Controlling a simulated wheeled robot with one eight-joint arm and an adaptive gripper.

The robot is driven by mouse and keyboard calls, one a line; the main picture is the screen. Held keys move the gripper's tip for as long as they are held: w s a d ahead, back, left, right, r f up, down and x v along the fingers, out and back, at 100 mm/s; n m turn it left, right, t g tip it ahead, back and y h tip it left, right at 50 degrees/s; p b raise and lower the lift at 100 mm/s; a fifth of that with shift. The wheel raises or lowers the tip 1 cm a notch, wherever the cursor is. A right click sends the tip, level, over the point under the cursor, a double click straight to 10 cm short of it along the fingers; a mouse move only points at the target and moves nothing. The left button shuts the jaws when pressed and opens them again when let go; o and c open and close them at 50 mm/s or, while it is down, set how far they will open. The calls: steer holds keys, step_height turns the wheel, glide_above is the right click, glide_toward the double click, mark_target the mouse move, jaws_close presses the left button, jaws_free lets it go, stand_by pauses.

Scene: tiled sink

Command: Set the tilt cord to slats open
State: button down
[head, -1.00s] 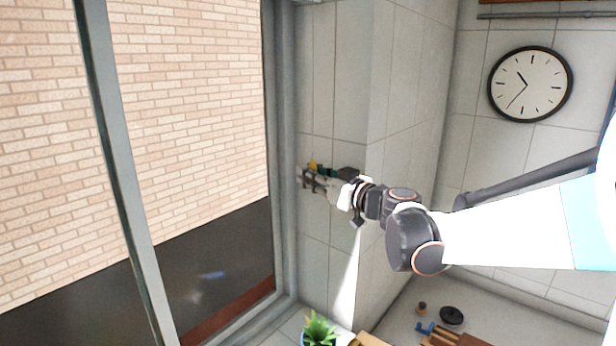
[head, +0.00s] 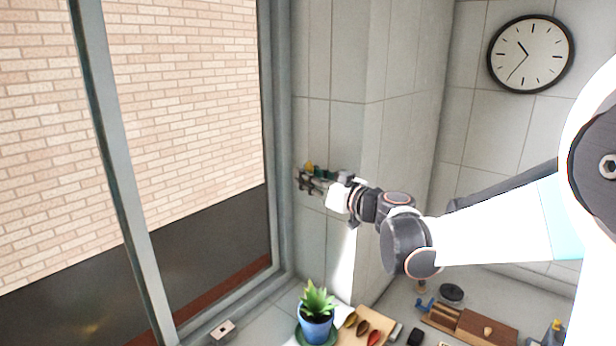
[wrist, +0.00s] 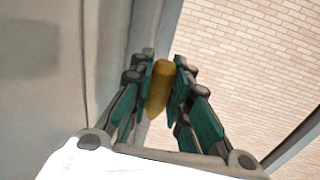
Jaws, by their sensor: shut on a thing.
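My gripper (head: 306,180) is at the tiled wall beside the window frame, reaching in from the right. In the wrist view its two teal-padded fingers (wrist: 168,95) are closed on a yellow, rounded tassel (wrist: 159,88), which appears to be the end of the tilt cord. The tassel also shows as a small yellow spot at the fingertips in the head view (head: 309,167). The cord itself and the slats cannot be made out in either view.
The window (head: 190,120) is on the left, with a grey frame and a brick wall outside. Below are a potted plant (head: 316,312), a small white box (head: 222,330), a board with wooden spoons (head: 362,324) and a wooden block (head: 470,325). A clock (head: 530,54) hangs at right.

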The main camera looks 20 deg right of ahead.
steer(key=shift+s+f, duration=0.1)
steer(key=shift+f, duration=0.1)
steer(key=c, duration=1.5)
jaws_free()
steer(key=v, duration=0.7)
steer(key=shift+s+d, duration=0.15)
steer(key=shift+s, duration=0.05)
